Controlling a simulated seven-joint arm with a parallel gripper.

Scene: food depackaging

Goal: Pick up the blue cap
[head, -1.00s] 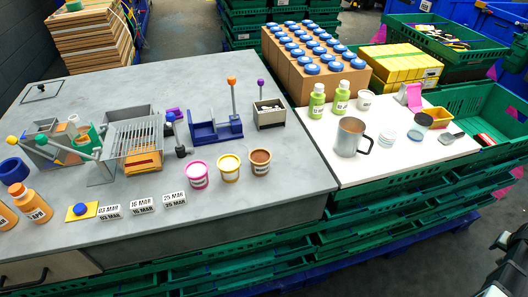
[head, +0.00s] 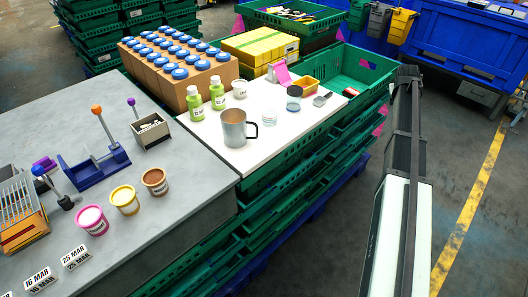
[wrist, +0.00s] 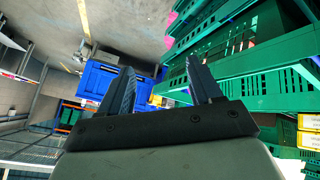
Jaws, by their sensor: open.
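Several blue caps (head: 181,73) top the containers in the brown cartons at the back of the table in the head view. A small clear jar (head: 293,104) with a dark blue lid (head: 294,91) stands on the white board, right of the steel mug. I cannot tell which of these the task means. My gripper (wrist: 159,66) shows in the wrist view with its two dark fingers apart and nothing between them. It is clear of the tabletop objects and faces crates and the floor.
A steel mug (head: 234,128), two green bottles (head: 194,104) and a scoop (head: 322,99) stand or lie on the white board (head: 285,136). Three tubs (head: 125,200) stand on the grey table. Green crates (head: 372,72) line the board's right side; in the wrist view green crates (wrist: 240,55) are close.

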